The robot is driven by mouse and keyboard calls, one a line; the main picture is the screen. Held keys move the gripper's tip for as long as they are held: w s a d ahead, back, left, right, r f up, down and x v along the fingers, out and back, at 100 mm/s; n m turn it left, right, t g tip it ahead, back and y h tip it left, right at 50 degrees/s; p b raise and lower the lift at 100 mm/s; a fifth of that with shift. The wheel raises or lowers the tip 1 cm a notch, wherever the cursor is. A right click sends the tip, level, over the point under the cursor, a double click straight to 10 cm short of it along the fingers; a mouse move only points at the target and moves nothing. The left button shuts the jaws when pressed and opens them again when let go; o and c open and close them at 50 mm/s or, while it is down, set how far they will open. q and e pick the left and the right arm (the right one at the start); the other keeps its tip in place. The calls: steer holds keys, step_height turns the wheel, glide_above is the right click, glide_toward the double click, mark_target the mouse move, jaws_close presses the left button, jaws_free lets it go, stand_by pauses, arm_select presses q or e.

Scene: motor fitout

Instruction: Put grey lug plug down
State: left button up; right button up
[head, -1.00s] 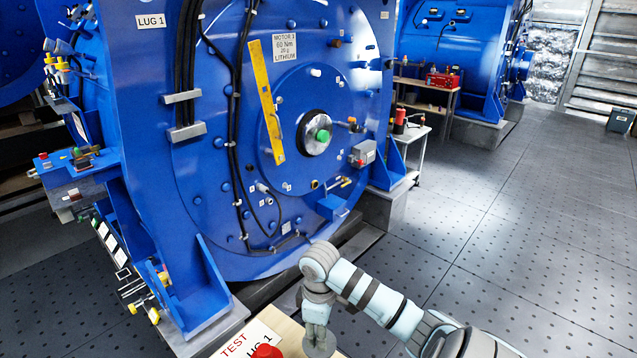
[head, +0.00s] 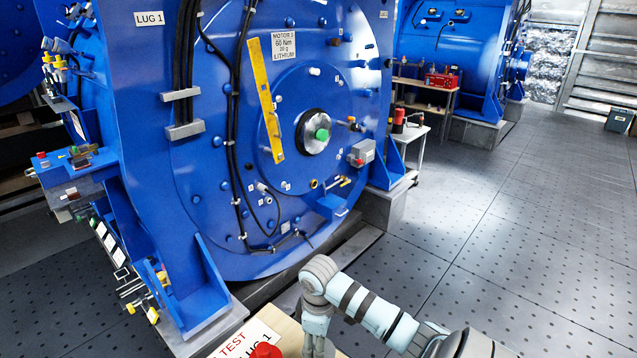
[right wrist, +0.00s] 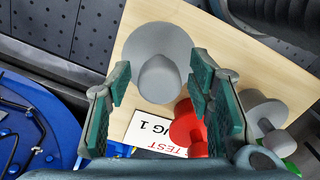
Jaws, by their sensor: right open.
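A grey lug plug (right wrist: 160,78), a wide disc with a round knob, is on the light wooden board in the right wrist view. My right gripper (right wrist: 161,73) is open, with one finger on each side of the knob and a visible gap on both sides. The plug appears to rest on the board. In the head view my right gripper (head: 316,340) is at the bottom edge, and the plug there is out of frame. My left gripper is not in view.
The wooden board (head: 288,336) carries a TEST LUG 1 label (right wrist: 158,132), a red plug (right wrist: 187,128) and a second grey plug (right wrist: 266,113) close to my right finger. A green piece (right wrist: 284,146) is beside them.

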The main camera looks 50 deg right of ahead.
step_height(320, 180, up, 12)
steer(key=p, duration=0.3)
steer(key=shift+r, duration=0.15)
